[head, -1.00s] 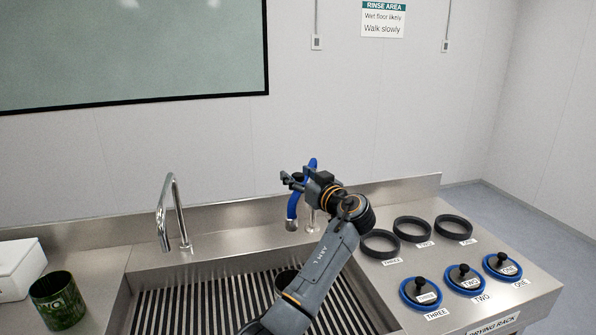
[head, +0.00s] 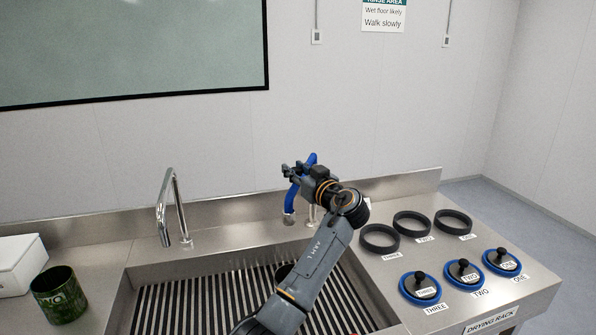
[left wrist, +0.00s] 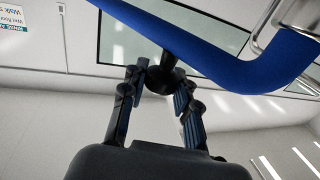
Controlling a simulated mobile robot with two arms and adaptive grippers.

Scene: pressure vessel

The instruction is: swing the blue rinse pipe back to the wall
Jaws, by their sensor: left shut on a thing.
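The blue rinse pipe (head: 291,199) arches above the back edge of the sink in the head view, partly hidden behind my gripper. In the left wrist view the blue pipe (left wrist: 225,65) runs across the top, with a black knob (left wrist: 160,77) sticking out from it. My left gripper (head: 292,171) is shut on this knob. Its two fingers (left wrist: 160,88) stand on either side of the knob in the wrist view. My right gripper is not in view.
A chrome tap (head: 173,205) stands left of the pipe. The sink has a slatted floor (head: 200,305). Black rings (head: 380,239) and blue-rimmed lids (head: 420,288) lie on the right counter. A green cup (head: 60,295) and a white box (head: 20,265) are at left.

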